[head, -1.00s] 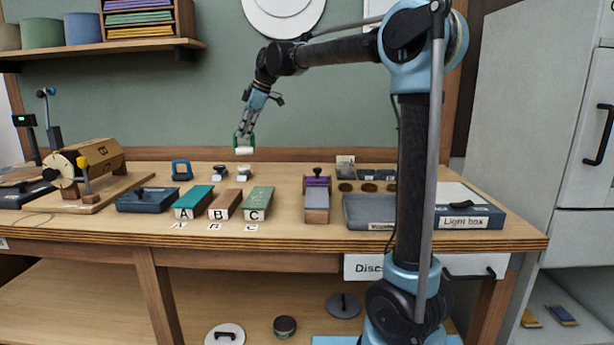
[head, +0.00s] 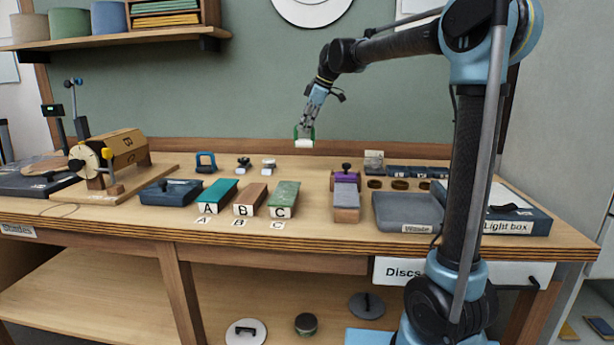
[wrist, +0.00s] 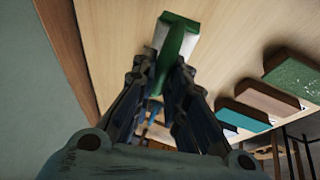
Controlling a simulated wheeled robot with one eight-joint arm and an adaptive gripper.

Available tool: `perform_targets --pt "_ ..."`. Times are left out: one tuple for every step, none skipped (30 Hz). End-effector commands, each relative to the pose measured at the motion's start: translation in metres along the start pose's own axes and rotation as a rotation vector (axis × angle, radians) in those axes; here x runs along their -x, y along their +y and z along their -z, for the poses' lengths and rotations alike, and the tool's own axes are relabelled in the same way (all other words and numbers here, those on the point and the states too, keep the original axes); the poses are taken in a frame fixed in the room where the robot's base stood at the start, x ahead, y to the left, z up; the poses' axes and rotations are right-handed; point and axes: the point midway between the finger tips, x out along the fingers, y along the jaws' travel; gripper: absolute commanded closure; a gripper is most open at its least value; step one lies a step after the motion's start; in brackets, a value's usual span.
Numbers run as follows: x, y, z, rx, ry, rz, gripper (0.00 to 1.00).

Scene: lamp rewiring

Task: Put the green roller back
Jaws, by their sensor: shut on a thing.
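The green roller (head: 312,132) has a green frame and a white roller part. My gripper (head: 304,128) is shut on it and holds it up above the back of the bench, in front of the green wall. In the wrist view the green roller (wrist: 176,42) sits between the fingertips of my gripper (wrist: 165,60), with bare wood beyond it. A blue-framed holder or roller (head: 205,162) stands at the back of the bench. Two small pale-and-dark items (head: 244,163) (head: 268,164) stand to its right; their details are too small to tell.
Blocks marked A (head: 217,194), B (head: 250,199) and C (head: 284,198) stand at the front middle. A purple-topped block (head: 346,184), a grey tray (head: 407,211) and a light box (head: 515,215) are to the right. Bare wood lies between the back items and the purple-topped block.

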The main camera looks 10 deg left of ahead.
Motion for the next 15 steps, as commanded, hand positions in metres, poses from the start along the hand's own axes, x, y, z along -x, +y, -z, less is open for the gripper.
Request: perform_targets --pt "-0.001 0.002 -0.007 -0.013 -0.002 -0.005 1.0" --pt "-0.003 0.002 -0.011 -0.017 -0.003 -0.007 1.0" --pt "-0.007 0.002 -0.014 -0.021 -0.004 -0.008 1.0" --pt "-0.01 0.002 -0.016 -0.022 -0.004 -0.009 1.0" --pt "-0.015 0.001 -0.019 -0.023 -0.004 -0.009 1.0" --pt "-0.021 -0.001 -0.021 -0.023 -0.004 -0.009 1.0" --pt "-0.026 -0.002 -0.023 -0.022 -0.004 -0.009 1.0" --pt "-0.03 -0.002 -0.025 -0.022 -0.004 -0.009 1.0" --pt "-0.036 -0.004 -0.027 -0.022 -0.004 -0.009 1.0" --pt "-0.04 -0.004 -0.029 -0.022 -0.004 -0.009 1.0" --pt "-0.043 -0.005 -0.03 -0.022 -0.004 -0.009 1.0" --pt "-0.046 -0.006 -0.032 -0.022 -0.004 -0.009 1.0" --pt "-0.049 -0.006 -0.033 -0.022 -0.004 -0.009 1.0" --pt "-0.05 -0.007 -0.033 -0.022 -0.004 -0.009 1.0" --pt "-0.052 -0.007 -0.034 -0.022 -0.004 -0.009 1.0"
